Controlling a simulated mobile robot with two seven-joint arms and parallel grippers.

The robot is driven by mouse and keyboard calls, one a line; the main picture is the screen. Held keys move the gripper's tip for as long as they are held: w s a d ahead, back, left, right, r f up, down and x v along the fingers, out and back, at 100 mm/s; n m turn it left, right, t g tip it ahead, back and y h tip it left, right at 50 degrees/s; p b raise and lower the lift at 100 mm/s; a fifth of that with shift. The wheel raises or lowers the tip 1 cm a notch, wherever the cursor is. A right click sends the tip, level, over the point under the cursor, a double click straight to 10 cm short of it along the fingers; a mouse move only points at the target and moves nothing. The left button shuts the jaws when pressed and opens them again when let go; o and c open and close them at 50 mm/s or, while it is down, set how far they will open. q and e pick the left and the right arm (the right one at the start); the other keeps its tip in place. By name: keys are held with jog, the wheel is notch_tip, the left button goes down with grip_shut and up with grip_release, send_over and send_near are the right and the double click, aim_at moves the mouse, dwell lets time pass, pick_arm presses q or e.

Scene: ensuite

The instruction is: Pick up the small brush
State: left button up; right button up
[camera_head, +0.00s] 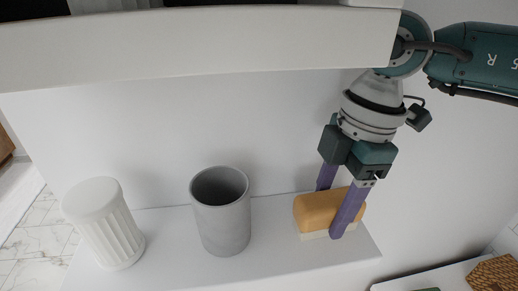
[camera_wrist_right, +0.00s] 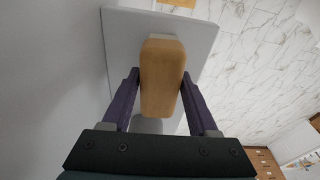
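The small brush (camera_head: 314,211) has a tan-orange block body over a pale bristle base. It sits upright on the white shelf near its right end. My right gripper (camera_head: 338,205) points down over it, with one purple finger on the far side and one on the near side. In the right wrist view the brush body (camera_wrist_right: 161,80) lies between the two fingers (camera_wrist_right: 160,85), with narrow gaps beside it. The fingers look open, and firm contact does not show. The finger tips are partly hidden by the brush. My left gripper is not in view.
A grey cup (camera_head: 222,220) and a white fluted container (camera_head: 103,222) stand left of the brush on the white shelf (camera_head: 170,262). A white ledge (camera_head: 200,52) crosses above. A woven brown item (camera_head: 494,274) lies at lower right. Marble tile shows beyond the shelf.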

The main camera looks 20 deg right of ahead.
grip_shut()
jog(key=shift+r, duration=0.1)
dwell(0.3)
